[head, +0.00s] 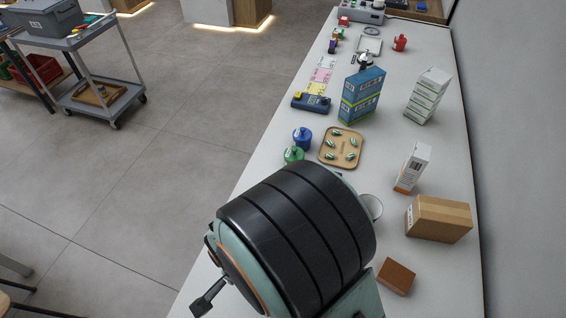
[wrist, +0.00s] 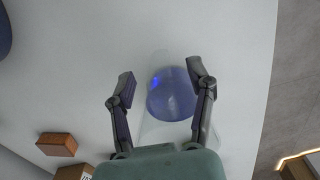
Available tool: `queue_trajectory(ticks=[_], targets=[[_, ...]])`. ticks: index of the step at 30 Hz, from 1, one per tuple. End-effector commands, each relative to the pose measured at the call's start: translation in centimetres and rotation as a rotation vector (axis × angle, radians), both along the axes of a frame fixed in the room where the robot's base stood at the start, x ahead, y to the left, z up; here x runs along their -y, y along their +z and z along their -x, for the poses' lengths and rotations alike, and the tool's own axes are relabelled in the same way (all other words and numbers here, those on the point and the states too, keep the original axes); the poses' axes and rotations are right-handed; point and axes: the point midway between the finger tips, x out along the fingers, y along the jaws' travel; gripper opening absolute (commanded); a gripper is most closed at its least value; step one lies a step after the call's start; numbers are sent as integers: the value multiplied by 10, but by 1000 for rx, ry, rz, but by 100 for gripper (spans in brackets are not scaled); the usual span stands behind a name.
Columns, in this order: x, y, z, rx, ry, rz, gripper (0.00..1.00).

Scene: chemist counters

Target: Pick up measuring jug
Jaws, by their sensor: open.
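The measuring jug (wrist: 172,96) is in the wrist view, a clear, see-through vessel with a blue-violet round part. It stands on the pale counter and is seen from above. My gripper (wrist: 161,76) is open, with one finger on each side of the blue part in the picture. The right finger overlaps the jug's edge in the picture; I cannot tell whether either finger touches it. In the head view my arm hides the jug, and only a dark part of my gripper shows at lower left.
A brown block (head: 396,276) and a cardboard box (head: 438,219) stand on the counter right of my arm. A white cup (head: 370,207) is partly hidden behind my arm. A wooden tray (head: 326,160) is farther back. The counter edge and floor (wrist: 293,90) lie right in the wrist view.

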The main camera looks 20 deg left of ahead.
Motion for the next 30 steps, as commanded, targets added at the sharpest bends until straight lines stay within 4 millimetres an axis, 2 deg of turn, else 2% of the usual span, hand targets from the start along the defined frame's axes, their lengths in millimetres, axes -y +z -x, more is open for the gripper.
queue_trajectory(ticks=[3, 6, 15, 16, 21, 30], targets=[[1, -19, 0, -2, 0, 4, 54], [1, -28, 0, -2, 1, 3, 54], [0, -33, 0, 0, 0, -1, 54], [0, -33, 0, 0, 0, 0, 51], [1, -33, 0, 0, 1, 0, 0], [0, -33, -1, 1, 0, 0, 0]])
